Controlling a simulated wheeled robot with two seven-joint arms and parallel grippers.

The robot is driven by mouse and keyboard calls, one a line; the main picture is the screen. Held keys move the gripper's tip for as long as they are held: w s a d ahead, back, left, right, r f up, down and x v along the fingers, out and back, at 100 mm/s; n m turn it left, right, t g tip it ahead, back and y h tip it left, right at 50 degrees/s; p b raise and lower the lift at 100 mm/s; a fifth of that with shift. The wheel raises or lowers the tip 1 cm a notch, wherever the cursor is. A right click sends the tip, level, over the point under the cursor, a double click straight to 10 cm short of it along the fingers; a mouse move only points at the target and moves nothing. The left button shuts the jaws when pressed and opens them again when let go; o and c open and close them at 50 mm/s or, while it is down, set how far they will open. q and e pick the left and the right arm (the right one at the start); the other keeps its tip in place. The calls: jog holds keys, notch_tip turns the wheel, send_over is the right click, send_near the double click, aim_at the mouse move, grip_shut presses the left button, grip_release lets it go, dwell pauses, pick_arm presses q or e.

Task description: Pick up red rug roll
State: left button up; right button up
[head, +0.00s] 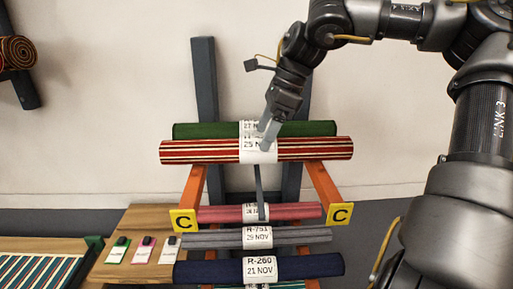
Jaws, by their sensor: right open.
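A plain red rug roll (222,213) with a white label lies across the rack between two yellow "C" plates. A larger red-and-cream striped roll (205,151) lies above it in the picture, on the orange arms. My right gripper (266,146) reaches down from the upper right. It is open, and its visible finger overlaps the striped roll's label in the picture. I cannot tell whether it touches that roll. It appears above the plain red roll, with no roll visibly held. My left gripper is not in view.
A green roll (205,130) lies behind the striped one. Grey (215,239) and navy (215,272) rolls lie in front. Orange rack arms (325,187) carry yellow "C" plates (340,214). A wooden table (122,275) holds small tagged items at lower left.

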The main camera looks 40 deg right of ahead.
jog(key=shift+f, duration=0.1)
jog(key=shift+a, duration=0.1)
jog(key=p+x, duration=0.3)
jog(key=x, duration=0.1)
jog(key=shift+w+f, duration=0.25)
jog(key=shift+f, duration=0.25)
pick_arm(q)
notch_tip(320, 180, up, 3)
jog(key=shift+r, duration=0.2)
pick_arm(e)
jog(key=shift+s, duration=0.15)
jog(key=shift+r, duration=0.1)
jog(key=shift+c, duration=1.2)
jog(key=c, duration=1.2)
